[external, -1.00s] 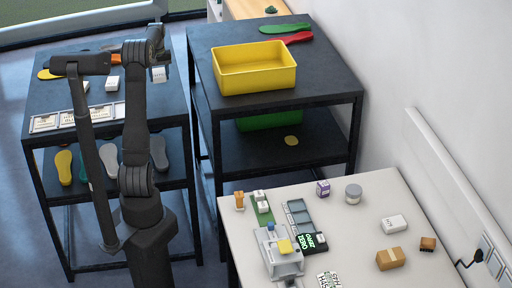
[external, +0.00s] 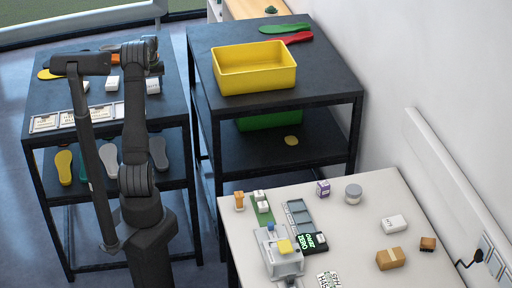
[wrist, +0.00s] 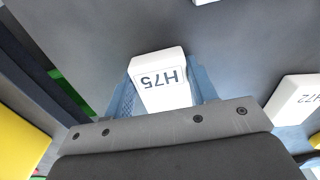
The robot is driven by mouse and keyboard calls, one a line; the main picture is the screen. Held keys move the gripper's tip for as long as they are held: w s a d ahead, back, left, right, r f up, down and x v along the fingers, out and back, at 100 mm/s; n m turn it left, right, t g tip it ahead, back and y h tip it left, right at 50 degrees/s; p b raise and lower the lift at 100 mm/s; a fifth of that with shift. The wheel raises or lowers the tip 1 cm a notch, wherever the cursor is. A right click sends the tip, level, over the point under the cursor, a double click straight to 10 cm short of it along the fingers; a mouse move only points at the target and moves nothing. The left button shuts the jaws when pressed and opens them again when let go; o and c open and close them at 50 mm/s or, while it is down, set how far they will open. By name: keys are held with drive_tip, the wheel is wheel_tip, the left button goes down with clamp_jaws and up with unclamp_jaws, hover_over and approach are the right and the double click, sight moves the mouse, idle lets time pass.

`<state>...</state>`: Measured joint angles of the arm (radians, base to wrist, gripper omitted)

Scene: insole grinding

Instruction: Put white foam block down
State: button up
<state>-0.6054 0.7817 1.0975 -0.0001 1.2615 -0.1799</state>
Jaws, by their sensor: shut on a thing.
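A white foam block (wrist: 158,92) marked H75 sits between the bluish fingers of my gripper (wrist: 164,84) in the wrist view. The fingers are shut on its two sides. In the external view the block (external: 153,86) is low over the right side of the left dark table (external: 60,98), below my gripper (external: 151,76). I cannot tell whether its underside touches the table. My arm hides part of the tabletop.
Another white block (wrist: 294,99) marked H72 lies to the right in the wrist view. White blocks (external: 112,83) stand left of my gripper. White label cards (external: 45,123) line the table's front. A yellow bin (external: 255,80) stands on the neighbouring table.

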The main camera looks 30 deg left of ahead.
sight(153, 86)
drive_tip(key=o, duration=0.9)
drive_tip(key=shift+o, duration=0.2)
wheel_tip(153, 86, up, 12)
drive_tip(key=shift+r, duration=0.15)
wheel_tip(153, 86, down, 12)
drive_tip(key=shift+r, duration=1.8)
drive_tip(key=shift+f, duration=0.15)
